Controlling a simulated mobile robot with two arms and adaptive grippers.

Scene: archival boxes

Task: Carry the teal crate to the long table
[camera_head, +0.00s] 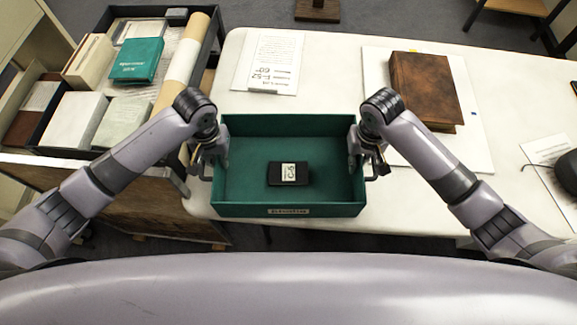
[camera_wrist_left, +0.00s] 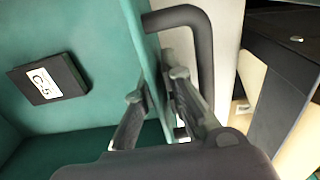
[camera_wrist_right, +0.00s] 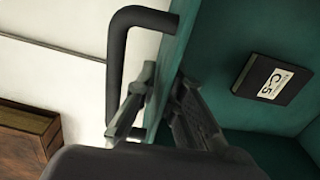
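The teal crate (camera_head: 238,178) is an open box at the front edge of the white-covered long table (camera_head: 330,85). A black box labelled C-5 (camera_head: 288,174) lies inside it. My left gripper (camera_head: 211,160) straddles the crate's left wall; the left wrist view shows its fingers (camera_wrist_left: 158,88) on either side of that wall, closed against it. My right gripper (camera_head: 368,160) holds the right wall the same way, its fingers (camera_wrist_right: 164,78) close on both faces. A dark handle shows beside each gripper. Whether the crate rests on the table or hangs just above it, I cannot tell.
A brown book (camera_head: 425,88) on a white board lies right of the crate. A printed sheet (camera_head: 268,65) lies behind it. A trolley (camera_head: 208,55) with boxes, a teal book (camera_head: 137,60) and a rolled sheet stands at the left. Bare tabletop shows between the sheet and the board.

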